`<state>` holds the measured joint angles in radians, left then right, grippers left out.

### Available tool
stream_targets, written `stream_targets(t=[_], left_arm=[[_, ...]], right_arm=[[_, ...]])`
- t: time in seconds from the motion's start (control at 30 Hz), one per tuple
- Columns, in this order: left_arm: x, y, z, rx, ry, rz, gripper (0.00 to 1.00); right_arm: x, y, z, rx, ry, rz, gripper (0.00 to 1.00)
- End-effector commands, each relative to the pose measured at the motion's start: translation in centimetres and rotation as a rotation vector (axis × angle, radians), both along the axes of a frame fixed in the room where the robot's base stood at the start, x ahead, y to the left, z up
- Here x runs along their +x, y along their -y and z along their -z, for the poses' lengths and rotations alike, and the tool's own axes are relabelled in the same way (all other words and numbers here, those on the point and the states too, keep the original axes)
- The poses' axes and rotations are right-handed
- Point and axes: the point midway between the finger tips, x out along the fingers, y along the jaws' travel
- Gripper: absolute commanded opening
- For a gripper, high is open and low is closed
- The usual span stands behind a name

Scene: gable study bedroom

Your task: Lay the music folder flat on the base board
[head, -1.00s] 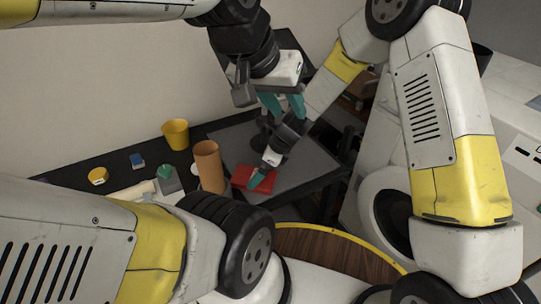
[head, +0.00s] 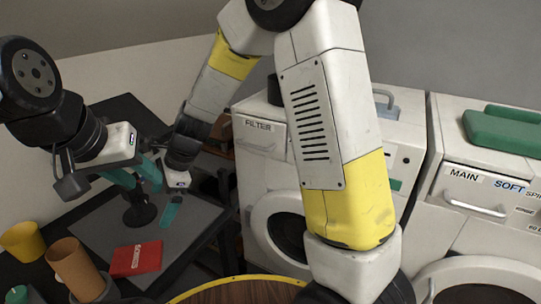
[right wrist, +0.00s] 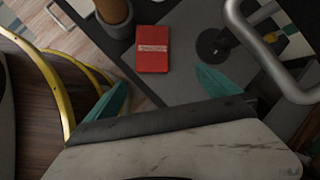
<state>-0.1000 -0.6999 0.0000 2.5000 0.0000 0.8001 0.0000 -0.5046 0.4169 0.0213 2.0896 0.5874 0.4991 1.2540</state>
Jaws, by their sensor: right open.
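The red music folder (head: 136,258), with a pale label, lies flat at the near left part of the grey base board (head: 192,228). It also shows in the right wrist view (right wrist: 152,60), close to the board's edge; I cannot tell if it overhangs slightly. My right gripper (head: 170,212) is open and empty, apart from the folder, above and to its right. Its two teal fingers stand wide apart in the right wrist view (right wrist: 160,90). My left gripper (head: 135,174) is higher, above the board behind the folder, with its teal fingers apart and nothing between them.
A black round stand foot (head: 140,214) is on the board behind the folder. A brown cylindrical cup (head: 75,268) and a yellow cup (head: 22,240) stand to the left. White machines (head: 275,215) stand at the right. The board right of the folder is clear.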

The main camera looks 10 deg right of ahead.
Motion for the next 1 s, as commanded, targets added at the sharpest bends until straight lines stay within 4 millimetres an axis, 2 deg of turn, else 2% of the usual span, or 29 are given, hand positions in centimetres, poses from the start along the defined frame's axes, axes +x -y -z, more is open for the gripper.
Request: stream_targets(t=[0.03, 0.1, 0.3, 0.43, 0.6, 0.7, 0.8, 1.0], left_arm=[[0.0, 0.0, 0.0, 0.000, 0.000, 0.000, 0.36], [0.0, 0.0, 0.0, 0.000, 0.000, 0.000, 0.36], [0.0, 0.0, 0.0, 0.000, 0.000, 0.000, 0.36], [0.0, 0.0, 0.0, 0.000, 0.000, 0.000, 0.36], [0.0, 0.0, 0.0, 0.000, 0.000, 0.000, 0.36], [0.0, 0.0, 0.0, 0.000, 0.000, 0.000, 0.36], [0.0, 0.0, 0.0, 0.000, 0.000, 0.000, 0.36], [0.0, 0.0, 0.0, 0.000, 0.000, 0.000, 0.36]], right_arm=[[0.2, 2.3, -2.7, 0.001, 0.080, -0.061, 1.00], [-0.1, 5.5, -5.7, -0.017, 0.193, -0.171, 1.00], [-2.7, 14.7, -12.2, -0.135, 0.491, -0.472, 1.00], [-5.7, 20.3, -14.9, -0.260, 0.656, -0.662, 1.00], [-9.8, 26.2, -16.8, -0.448, 0.800, -0.886, 1.00], [-11.7, 28.4, -17.1, -0.536, 0.840, -0.982, 1.00], [-12.9, 29.8, -17.2, -0.593, 0.859, -1.045, 1.00], [-13.5, 30.4, -17.1, -0.625, 0.865, -1.082, 1.00]])
